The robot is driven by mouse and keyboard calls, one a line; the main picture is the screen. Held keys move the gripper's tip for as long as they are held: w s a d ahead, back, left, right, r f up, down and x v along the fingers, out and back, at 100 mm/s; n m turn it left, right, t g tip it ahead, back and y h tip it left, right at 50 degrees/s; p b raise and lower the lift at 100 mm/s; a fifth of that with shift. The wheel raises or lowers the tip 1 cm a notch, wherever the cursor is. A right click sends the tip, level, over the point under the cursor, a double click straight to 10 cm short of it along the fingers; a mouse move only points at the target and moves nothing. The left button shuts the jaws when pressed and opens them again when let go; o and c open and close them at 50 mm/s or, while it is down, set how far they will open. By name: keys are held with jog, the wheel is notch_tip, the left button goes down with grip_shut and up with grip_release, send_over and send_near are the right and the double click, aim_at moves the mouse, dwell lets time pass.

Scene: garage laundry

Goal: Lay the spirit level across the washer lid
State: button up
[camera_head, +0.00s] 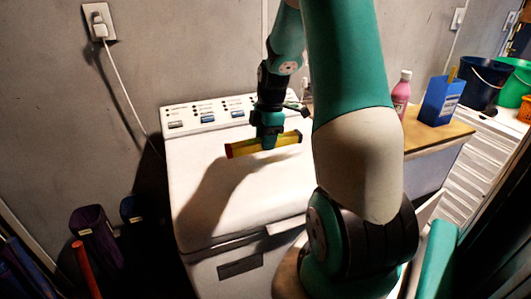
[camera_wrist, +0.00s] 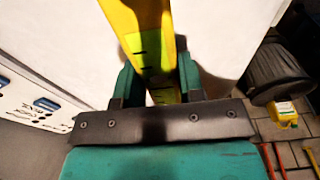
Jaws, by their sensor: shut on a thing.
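The spirit level (camera_head: 240,149) is a yellow bar with a red end, held roughly level over the white washer lid (camera_head: 215,195). My gripper (camera_head: 268,143) is shut on it near its middle. In the wrist view the level (camera_wrist: 135,20) runs up between the two green fingers of my gripper (camera_wrist: 155,80), with a yellow-green vial window and black marks. The lid (camera_wrist: 75,35) shows white behind it. A shadow lies on the lid below and left of the level. I cannot tell how small the gap to the lid is.
The washer's control panel (camera_head: 205,113) runs along the back. A wooden top (camera_head: 430,130) to the right bears a pink bottle (camera_head: 401,90) and blue box (camera_head: 440,100). Buckets (camera_head: 483,82) stand further right. A dark bin (camera_head: 95,235) stands at left. Most of the lid is clear.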

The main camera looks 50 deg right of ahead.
aim_at(266, 163)
jog(key=shift+f, duration=2.55)
jog(key=shift+f, duration=0.1)
jog(key=o, duration=1)
